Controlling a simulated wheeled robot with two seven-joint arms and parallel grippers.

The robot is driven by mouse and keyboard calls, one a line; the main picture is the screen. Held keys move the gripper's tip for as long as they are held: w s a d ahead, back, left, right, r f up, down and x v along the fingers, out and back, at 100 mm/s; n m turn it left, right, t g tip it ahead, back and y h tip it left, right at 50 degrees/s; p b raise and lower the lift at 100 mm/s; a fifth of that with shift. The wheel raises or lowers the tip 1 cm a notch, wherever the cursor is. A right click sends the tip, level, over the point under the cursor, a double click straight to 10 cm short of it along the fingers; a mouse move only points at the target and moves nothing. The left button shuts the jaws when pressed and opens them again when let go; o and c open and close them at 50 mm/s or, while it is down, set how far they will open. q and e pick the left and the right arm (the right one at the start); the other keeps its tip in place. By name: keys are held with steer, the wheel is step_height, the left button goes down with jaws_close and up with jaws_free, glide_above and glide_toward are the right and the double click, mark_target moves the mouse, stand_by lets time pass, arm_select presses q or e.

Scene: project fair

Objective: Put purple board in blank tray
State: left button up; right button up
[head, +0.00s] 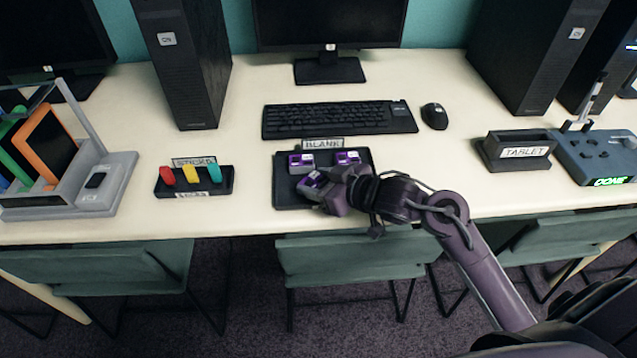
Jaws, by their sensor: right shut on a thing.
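The blank tray (287,199) is a shallow black tray near the table's front edge, under a small sign reading BLANK (322,143). Two purple boards sit in its back part: one at the left (301,162) and one at the right (348,157). My right gripper (322,187) reaches over the tray from the right and is shut on a third purple board (312,183), at the tray's front middle. The gripper hides part of this board and the tray's front right. I cannot tell whether the held board touches the tray floor. My left gripper is not in view.
A keyboard (338,119) and mouse (434,116) lie behind the tray. A small rack with red, yellow and teal sticks (190,190) stands left. A grey tablet rack (110,180) is farther left. A TABLET holder (515,152) and a grey device (595,155) stand right. Chairs line the front edge.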

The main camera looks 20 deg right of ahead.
steer(key=o, duration=0.5)
steer(key=shift+f, duration=0.15)
steer(key=o, duration=0.5)
steer(key=shift+c, duration=0.2)
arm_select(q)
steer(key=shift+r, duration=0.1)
arm_select(e)
steer(key=shift+r, duration=0.25)
steer(key=shift+s+d+r, duration=0.1)
steer(key=shift+s+d, duration=0.05)
steer(key=shift+s, duration=0.15)
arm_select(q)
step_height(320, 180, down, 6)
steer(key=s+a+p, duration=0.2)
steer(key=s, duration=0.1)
arm_select(e)
steer(key=v, duration=1.1)
steer(key=shift+s, duration=0.1)
